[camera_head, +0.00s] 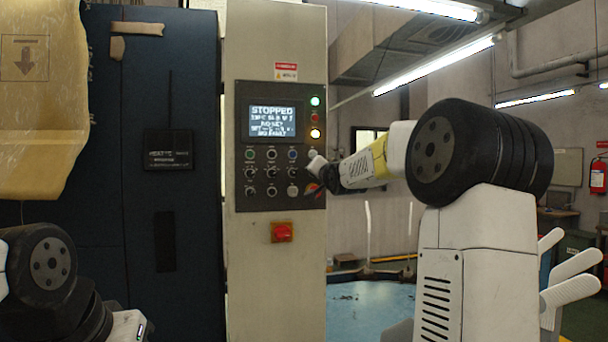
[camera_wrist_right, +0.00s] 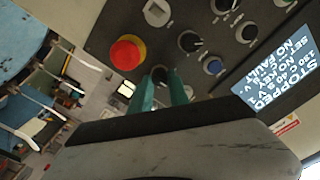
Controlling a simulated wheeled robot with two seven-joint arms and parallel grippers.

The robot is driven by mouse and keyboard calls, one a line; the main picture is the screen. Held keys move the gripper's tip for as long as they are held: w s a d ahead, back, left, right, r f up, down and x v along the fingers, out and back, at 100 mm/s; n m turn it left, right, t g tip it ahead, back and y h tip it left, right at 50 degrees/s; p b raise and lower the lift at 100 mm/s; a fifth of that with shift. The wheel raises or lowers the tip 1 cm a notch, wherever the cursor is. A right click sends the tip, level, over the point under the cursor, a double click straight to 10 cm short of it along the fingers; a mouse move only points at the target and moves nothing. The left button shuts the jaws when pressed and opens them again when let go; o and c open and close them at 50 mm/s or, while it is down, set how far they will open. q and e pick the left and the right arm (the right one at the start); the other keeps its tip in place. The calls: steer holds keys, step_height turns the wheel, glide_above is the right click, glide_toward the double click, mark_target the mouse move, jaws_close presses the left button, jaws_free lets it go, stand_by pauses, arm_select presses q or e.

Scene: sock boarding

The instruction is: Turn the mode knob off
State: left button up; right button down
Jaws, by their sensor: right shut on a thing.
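The control panel (camera_head: 244,178) carries a lit screen reading "STOPPED" (camera_head: 272,122) above rows of buttons and knobs. Their labels are too small to read, so I cannot tell by label which one is the mode knob. My right gripper (camera_head: 316,184) is at the panel's lower right edge and covers part of it. In the right wrist view the teal fingers of my right gripper (camera_wrist_right: 160,88) are shut on a small black knob (camera_wrist_right: 160,73), next to the red emergency button (camera_wrist_right: 127,52). The knob's pointer is mostly hidden. My left gripper is not in view; only part of that arm shows.
Other black knobs (camera_wrist_right: 190,41) and a blue button (camera_wrist_right: 212,66) sit close beside the held knob. A red switch (camera_head: 282,232) is lower on the beige cabinet column (camera_head: 277,280). A dark blue cabinet (camera_head: 190,240) stands left.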

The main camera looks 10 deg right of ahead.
steer(key=shift+m, duration=0.6)
steer(key=c, duration=1.3)
jaws_free()
steer(key=shift+o, duration=0.2)
steer(key=shift+s, duration=0.1)
steer(key=s, duration=0.7)
steer(key=shift+s+d, duration=0.15)
steer(key=shift+s, duration=0.15)
